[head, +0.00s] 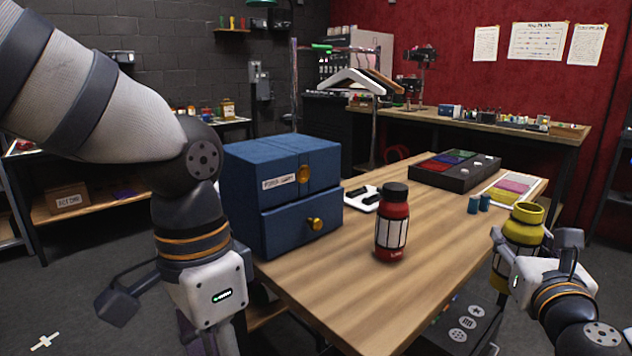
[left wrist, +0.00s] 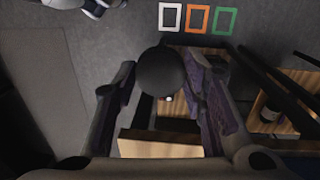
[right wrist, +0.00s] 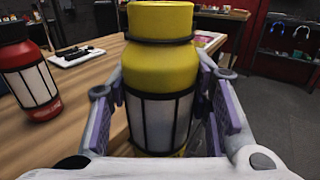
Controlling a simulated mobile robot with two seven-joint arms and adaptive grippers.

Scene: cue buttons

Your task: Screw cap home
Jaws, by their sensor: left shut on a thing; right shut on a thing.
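My right gripper (head: 537,262) is shut on a yellow bottle (head: 522,236) with pale panels, held upright at the table's right side. Its open neck shows and has no cap on it. In the right wrist view the bottle (right wrist: 160,65) stands between the purple-padded fingers. My left gripper (head: 205,340) hangs low left of the table, its fingers partly cut off by the bottom edge. In the left wrist view it is shut on a round dark cap (left wrist: 166,70). The cap is far from the bottle and is not visible in the head view.
A red bottle (head: 393,228) with a black cap stands on the wooden table (head: 340,290). A blue drawer box (head: 285,195) is beside my left arm. The front tabletop is clear.

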